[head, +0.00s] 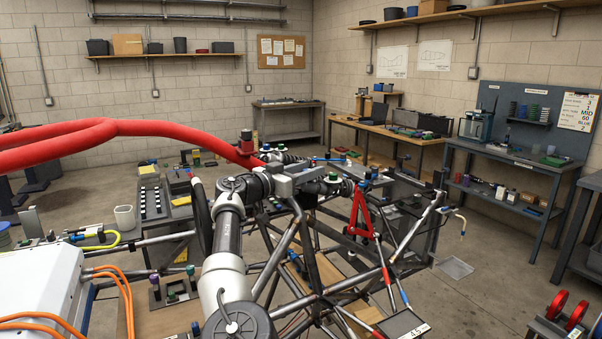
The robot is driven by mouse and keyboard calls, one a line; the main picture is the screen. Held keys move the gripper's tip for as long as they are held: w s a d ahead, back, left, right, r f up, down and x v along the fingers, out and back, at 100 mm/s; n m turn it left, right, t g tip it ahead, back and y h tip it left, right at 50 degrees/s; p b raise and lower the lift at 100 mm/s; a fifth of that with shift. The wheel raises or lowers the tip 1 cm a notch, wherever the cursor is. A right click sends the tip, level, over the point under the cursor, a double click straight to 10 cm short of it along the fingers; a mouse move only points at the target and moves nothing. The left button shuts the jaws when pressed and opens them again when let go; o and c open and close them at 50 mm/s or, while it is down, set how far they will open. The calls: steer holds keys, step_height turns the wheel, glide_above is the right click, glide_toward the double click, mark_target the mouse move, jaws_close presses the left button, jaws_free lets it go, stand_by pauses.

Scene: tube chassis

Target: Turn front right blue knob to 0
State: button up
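The tube chassis (313,255) fills the lower middle of the head view, its bare metal tubes crossing at several joints. My arm rises from the bottom middle, and its far end, my gripper (296,177), is among the chassis's upper tubes. Its fingertips are small and partly hidden, so I cannot tell whether they are open or shut.
A thick red tube (120,127) crosses the left side at arm height. A white box (40,285) with orange cables stands at lower left. A workbench (515,165) with a pegboard stands at right. Open concrete floor (490,235) lies right of the chassis.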

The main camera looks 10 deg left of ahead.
steer(key=b+v, duration=0.2)
steer(key=v, duration=1.5)
steer(key=shift+s+a, duration=0.1)
